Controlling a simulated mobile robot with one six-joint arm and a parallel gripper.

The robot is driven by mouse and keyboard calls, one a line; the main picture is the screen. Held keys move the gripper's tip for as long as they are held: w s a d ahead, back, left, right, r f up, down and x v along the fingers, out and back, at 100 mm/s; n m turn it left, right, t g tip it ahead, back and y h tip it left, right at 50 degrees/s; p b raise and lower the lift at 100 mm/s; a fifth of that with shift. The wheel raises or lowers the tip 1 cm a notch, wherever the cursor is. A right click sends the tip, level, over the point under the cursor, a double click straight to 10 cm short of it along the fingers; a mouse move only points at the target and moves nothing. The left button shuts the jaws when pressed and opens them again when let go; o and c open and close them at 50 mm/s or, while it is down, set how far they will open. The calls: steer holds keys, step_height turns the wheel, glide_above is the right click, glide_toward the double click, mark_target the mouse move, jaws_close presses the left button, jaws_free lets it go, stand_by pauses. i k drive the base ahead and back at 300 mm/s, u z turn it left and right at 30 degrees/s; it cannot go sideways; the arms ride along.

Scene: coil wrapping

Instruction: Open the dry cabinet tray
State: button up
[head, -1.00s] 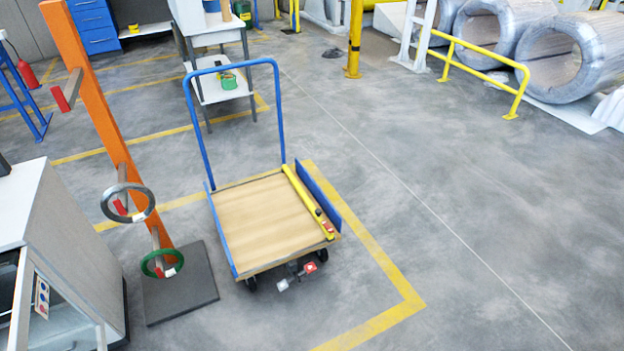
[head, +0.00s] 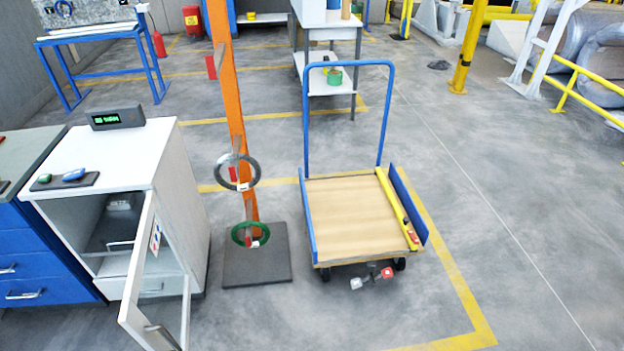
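The white dry cabinet (head: 183,190) stands at the left of the head view. Its framed glass door (head: 160,285) is swung open toward the front, with a grey handle near its lower edge. Inside, a pale tray with a bar handle (head: 120,244) shows in the dark interior, and it looks to be within the cabinet. How far it is pushed in I cannot tell. A small grey object (head: 119,203) sits deeper inside. My gripper is not in view.
An orange post (head: 229,90) with rings on its pegs stands right of the cabinet on a dark base (head: 270,265). A blue-railed cart (head: 350,220) is beside it. Blue drawers (head: 30,270) adjoin the cabinet's left.

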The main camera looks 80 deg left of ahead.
mark_target(115, 233)
steer(key=u, duration=1.35)
steer(key=k, duration=0.1)
steer(key=u, duration=2.5)
steer(key=i, duration=0.95)
steer(key=u, duration=0.35)
steer(key=k, duration=1.1)
steer(key=u, duration=0.45)
